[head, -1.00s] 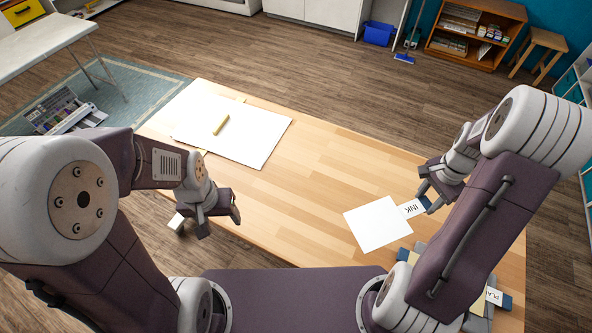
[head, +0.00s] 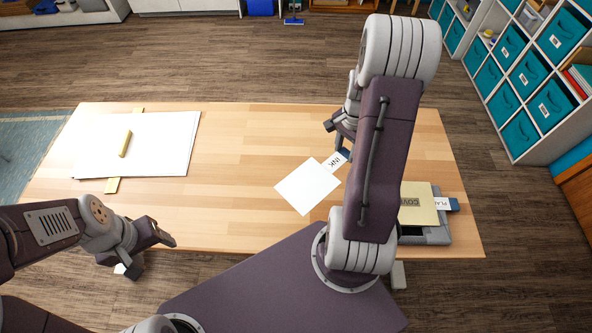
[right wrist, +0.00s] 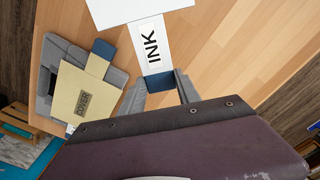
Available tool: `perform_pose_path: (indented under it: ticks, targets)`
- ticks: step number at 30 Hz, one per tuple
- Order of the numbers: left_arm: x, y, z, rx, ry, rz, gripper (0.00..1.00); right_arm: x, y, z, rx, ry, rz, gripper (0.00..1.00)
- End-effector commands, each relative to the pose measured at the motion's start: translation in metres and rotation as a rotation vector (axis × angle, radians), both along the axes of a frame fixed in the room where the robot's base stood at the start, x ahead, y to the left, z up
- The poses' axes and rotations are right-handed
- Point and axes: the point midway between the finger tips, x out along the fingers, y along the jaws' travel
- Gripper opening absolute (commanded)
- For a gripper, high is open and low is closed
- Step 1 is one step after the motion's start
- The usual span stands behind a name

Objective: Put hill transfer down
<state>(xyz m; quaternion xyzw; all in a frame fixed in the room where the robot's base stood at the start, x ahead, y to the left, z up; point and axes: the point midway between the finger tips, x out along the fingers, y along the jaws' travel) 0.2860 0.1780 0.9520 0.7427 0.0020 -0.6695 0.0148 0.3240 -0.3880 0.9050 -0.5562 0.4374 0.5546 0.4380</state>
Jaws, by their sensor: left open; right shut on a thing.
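My right gripper (head: 342,152) is shut on the blue end of a tab marked INK (head: 336,162). The tab joins a white sheet (head: 308,187), whose upper face looks blank. I cannot tell if the sheet touches the wooden table (head: 250,150) or hovers just over it. In the right wrist view, the INK tab (right wrist: 152,45) lies between the fingers (right wrist: 160,86), and the sheet (right wrist: 125,8) is cut off at the top edge. No hill picture shows on it. My left gripper (head: 152,256) is open and empty near the table's front edge.
Large white paper sheets (head: 160,145) with a yellow stick (head: 125,143) on them lie at the table's left. A yellow COVER piece (head: 418,215) lies on a grey stack (head: 438,236) at the right, partly behind my arm. The table's middle is clear.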

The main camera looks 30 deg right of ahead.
Motion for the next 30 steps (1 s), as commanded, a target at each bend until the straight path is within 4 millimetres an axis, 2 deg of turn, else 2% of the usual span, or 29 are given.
perform_pose_path:
  ticks: [1,6,9,12,17,24,30]
  targets:
    - [0.0,0.0,-0.001,0.0,0.0,0.0,0.64,0.002,0.016,-0.009,0.004,0.005,0.008,0.01]
    - [0.0,0.0,-0.002,0.0,0.0,0.0,0.64,0.01,0.063,-0.038,0.004,0.006,0.01,0.01]
    - [0.0,0.0,-0.002,0.0,0.0,0.0,0.64,0.015,0.083,-0.05,0.002,0.005,0.006,0.01]
    - [0.0,0.0,-0.003,0.0,0.0,0.0,0.64,0.017,0.095,-0.058,0.001,0.003,0.004,0.01]
    - [0.0,0.0,-0.003,0.0,0.0,0.0,0.64,0.018,0.098,-0.061,0.001,0.001,-0.001,0.01]
    - [0.0,0.0,-0.007,0.0,0.0,0.0,0.64,0.018,0.097,-0.098,0.001,0.002,0.0,0.01]
    - [0.0,0.0,-0.006,0.0,0.0,0.0,0.64,0.018,0.097,-0.099,0.001,0.0,0.0,0.01]
